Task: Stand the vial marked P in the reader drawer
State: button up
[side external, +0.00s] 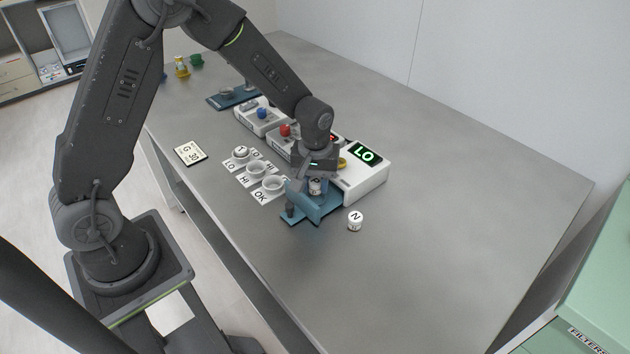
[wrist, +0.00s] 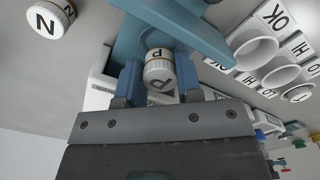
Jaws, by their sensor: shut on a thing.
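The vial marked P (wrist: 159,70), white with a tan band, is between the two fingers of my gripper (wrist: 160,82) in the wrist view. My gripper is shut on it. In the side view my gripper (side external: 314,184) points down over the blue reader drawer (side external: 328,209), and the vial (side external: 316,188) shows only partly. The blue drawer (wrist: 208,40) also shows beyond the vial in the wrist view. I cannot tell whether the vial's base touches the drawer floor.
A vial marked N (side external: 355,220) stands right of the drawer. Labelled cups (side external: 257,169) stand in a row to the left, the farthest holding a vial (side external: 240,152). A card (side external: 190,153) reads G 30. Other devices (side external: 259,114) stand behind. The table's right side is clear.

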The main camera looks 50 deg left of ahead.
aim_at(315, 182)
jog(key=shift+f, duration=1.2)
dwell(0.3)
jog(key=shift+r, duration=0.15)
jog(key=shift+r, duration=0.65)
jog(key=shift+s+f, duration=0.1)
jog(key=shift+f, duration=0.35)
dwell(0.9)
jog(key=o, duration=0.6)
jog(key=shift+s+f, duration=0.1)
jog(key=shift+f, duration=0.05)
jog(key=shift+r, duration=5.7)
